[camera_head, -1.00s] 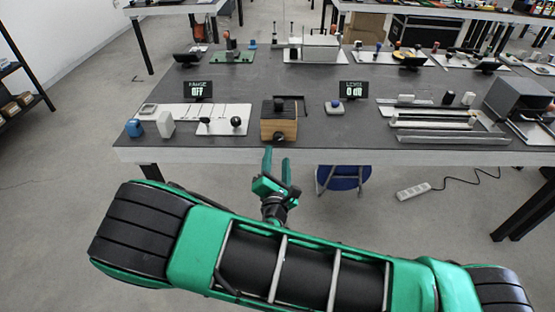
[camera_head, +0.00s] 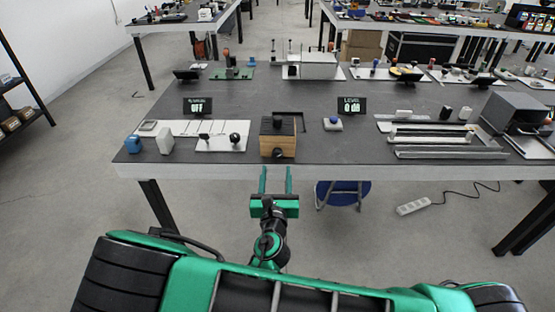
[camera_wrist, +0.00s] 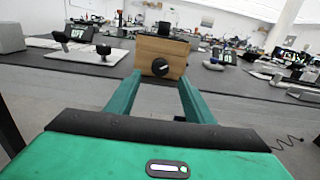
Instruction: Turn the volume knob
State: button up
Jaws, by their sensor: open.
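The volume knob (camera_wrist: 161,67) is a round black knob on the front face of a wooden box (camera_head: 278,145) with a dark top. In the head view the knob (camera_head: 279,153) is small, low on the box's front face. The box stands at the front edge of the dark table. My gripper (camera_head: 275,180) is open and empty, just in front of the table edge and below the box. In the wrist view its two green fingers (camera_wrist: 158,90) point at the box, with the knob appearing between and beyond their tips, apart from them.
Left of the box is a white panel (camera_head: 214,144) with black knobs. To its right are a blue button (camera_head: 333,123) and a display (camera_head: 352,105) reading 0 dB. Another display (camera_head: 197,106) reads OFF. The table's front edge (camera_head: 400,171) lies close.

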aim_at(277, 156)
jog(key=w, duration=0.7)
jog(key=shift+w+d, duration=0.25)
jog(key=shift+w, duration=0.05)
jog(key=c, duration=1)
